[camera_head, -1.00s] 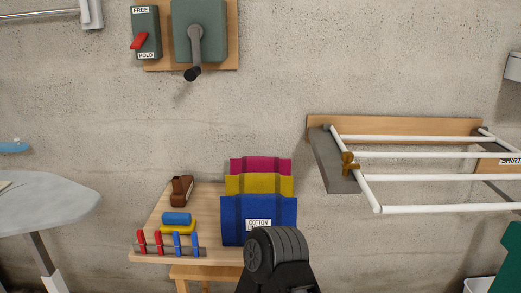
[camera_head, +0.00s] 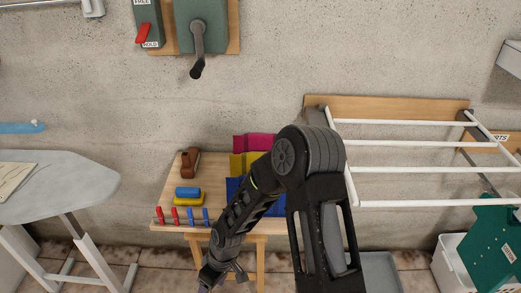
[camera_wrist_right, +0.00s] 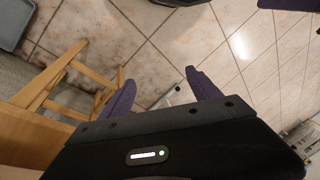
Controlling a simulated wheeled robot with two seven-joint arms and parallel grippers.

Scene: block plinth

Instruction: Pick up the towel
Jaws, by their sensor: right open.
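I cannot clearly pick out a towel. Folded-looking blue (camera_head: 234,184), yellow (camera_head: 238,163) and pink (camera_head: 256,142) cloth-like pieces stand in a row at the back right of a small wooden table (camera_head: 172,219), partly hidden by my right arm. In the right wrist view my right gripper (camera_wrist_right: 160,77) is open, with its two purple fingers apart and nothing between them. It points at the tiled floor, with the wooden legs to its left. In the head view the wrist hangs before the table's front edge. My left gripper is not in view.
On the table are a brown brush-like object (camera_head: 190,162), a blue roll (camera_head: 188,192) on a yellow one (camera_head: 175,201), and red and blue pegs (camera_head: 190,216). An ironing board (camera_head: 60,190) stands left. A white-barred rack (camera_head: 400,170) juts from the wall, right.

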